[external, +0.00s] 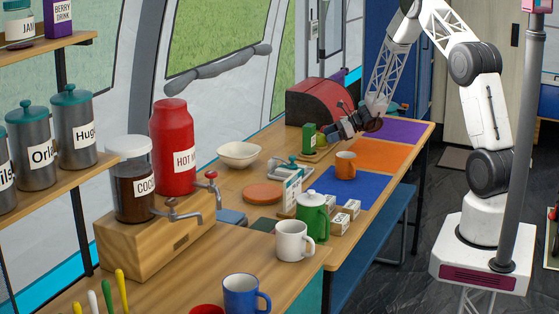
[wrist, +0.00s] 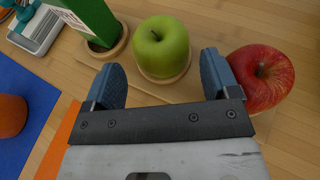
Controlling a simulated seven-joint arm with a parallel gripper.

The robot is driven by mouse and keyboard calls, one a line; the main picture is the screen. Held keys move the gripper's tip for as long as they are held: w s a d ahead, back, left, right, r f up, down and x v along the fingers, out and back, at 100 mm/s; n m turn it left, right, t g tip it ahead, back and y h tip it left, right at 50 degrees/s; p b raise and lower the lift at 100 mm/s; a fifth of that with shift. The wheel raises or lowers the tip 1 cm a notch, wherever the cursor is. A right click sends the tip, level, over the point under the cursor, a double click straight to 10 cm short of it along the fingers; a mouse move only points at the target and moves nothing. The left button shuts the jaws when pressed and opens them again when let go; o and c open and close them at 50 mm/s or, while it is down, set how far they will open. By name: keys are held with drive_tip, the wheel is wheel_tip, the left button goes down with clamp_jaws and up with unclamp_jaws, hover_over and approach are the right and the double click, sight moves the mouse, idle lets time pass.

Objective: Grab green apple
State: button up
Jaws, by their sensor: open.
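The green apple (wrist: 161,45) sits upright on a small round wooden stand in the wrist view, with its stem facing up. My gripper (wrist: 161,62) is open, with its two blue-grey fingers apart and nothing between them. The apple lies just ahead of the gap, between the fingers' lines.
A red apple (wrist: 262,77) is close beside the right finger. A green box (wrist: 78,18) stands to the left of the green apple. An orange mug (external: 346,165) and orange mat (external: 388,156) are nearer. A dark red bread bin (external: 318,103) stands behind.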

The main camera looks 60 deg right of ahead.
sight(322, 138)
drive_tip(key=shift+x, duration=1.75)
drive_tip(key=c, duration=0.7)
